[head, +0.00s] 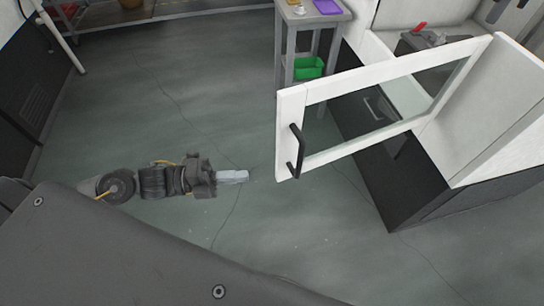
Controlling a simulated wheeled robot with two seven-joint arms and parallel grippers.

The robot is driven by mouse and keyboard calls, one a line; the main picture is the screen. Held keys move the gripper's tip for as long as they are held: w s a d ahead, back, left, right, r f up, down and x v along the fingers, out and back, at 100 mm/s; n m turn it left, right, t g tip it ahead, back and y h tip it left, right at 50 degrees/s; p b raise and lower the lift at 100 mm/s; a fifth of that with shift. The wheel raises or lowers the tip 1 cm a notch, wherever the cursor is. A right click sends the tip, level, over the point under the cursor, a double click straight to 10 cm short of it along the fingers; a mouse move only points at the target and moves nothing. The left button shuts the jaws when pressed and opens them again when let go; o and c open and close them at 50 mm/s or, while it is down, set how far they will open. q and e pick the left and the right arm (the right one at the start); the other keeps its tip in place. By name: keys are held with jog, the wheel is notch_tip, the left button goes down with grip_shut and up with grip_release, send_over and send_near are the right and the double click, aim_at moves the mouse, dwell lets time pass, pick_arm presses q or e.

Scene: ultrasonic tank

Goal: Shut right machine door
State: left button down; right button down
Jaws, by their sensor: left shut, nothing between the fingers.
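The machine door (291,105) is a white frame around a clear pane, with a black bar handle (296,152) near its free edge. It stands open, swung out from the white machine (497,125) on the right of the head view. My left gripper (246,176) is shut and empty. It is over the floor, to the left of the door's lower free corner, with a gap between them. It does not touch the handle. My right gripper is not in view.
A grey stand (284,48) with a green bin (309,68) on its lower shelf is behind the door. A dark cabinet (405,190) is under the machine. A dark panel (22,95) is at the left. The grey floor (180,90) between is clear.

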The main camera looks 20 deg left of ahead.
pick_arm(q)
jog(key=p+x, duration=0.4)
jog(key=x, duration=0.6)
jog(key=w+a+p, duration=0.1)
jog(key=w+a, duration=0.1)
jog(key=shift+w+a, duration=0.35)
jog(key=shift+w, duration=0.05)
